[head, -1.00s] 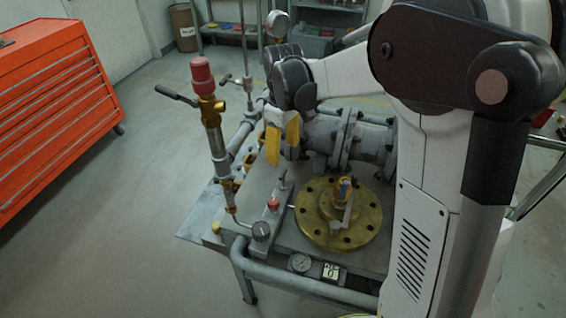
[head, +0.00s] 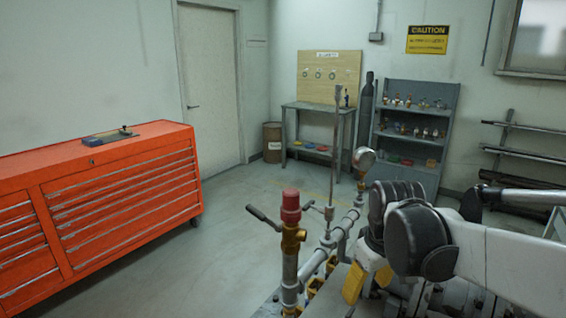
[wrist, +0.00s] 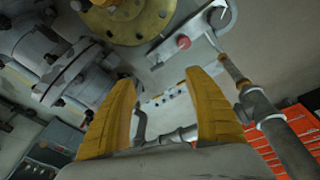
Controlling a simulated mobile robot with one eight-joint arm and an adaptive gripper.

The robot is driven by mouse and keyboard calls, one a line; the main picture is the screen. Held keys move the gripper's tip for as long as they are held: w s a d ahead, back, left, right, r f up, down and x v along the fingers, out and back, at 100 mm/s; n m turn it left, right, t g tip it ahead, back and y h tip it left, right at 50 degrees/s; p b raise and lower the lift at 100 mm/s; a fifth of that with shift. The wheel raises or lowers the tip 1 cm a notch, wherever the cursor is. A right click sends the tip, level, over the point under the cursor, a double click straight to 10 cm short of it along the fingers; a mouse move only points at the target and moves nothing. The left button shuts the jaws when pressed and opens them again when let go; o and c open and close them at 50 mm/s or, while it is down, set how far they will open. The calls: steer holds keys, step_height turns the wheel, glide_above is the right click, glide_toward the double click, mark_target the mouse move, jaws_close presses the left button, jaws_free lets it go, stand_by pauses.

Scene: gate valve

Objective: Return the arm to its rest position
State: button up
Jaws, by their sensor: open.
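My gripper (head: 369,283) is at the lower right of the head view, with its yellow fingers hanging down at the end of my white and black arm. In the wrist view my gripper (wrist: 161,80) has its two yellow fingers spread wide apart, with nothing between them. Below and beyond the fingers the wrist view shows the round brass flange (wrist: 125,22), cut off by the top edge. A red knob (wrist: 184,42) on a grey plate lies near it. No contact with the pipework shows; part of my arm is cut off at the right.
A vertical pipe with a red cap (head: 290,200) and a dark lever stands left of my gripper. A pressure gauge (head: 364,158) rises behind it. An orange tool chest (head: 120,200) stands at the left. Open floor (head: 215,245) lies between chest and pipework.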

steer(key=s+m+t, duration=0.4)
steer(key=s+m, duration=0.1)
steer(key=s, duration=0.8)
steer(key=shift+s+r+t, duration=0.15)
steer(key=shift+r+t, duration=0.1)
steer(key=shift+t, duration=0.15)
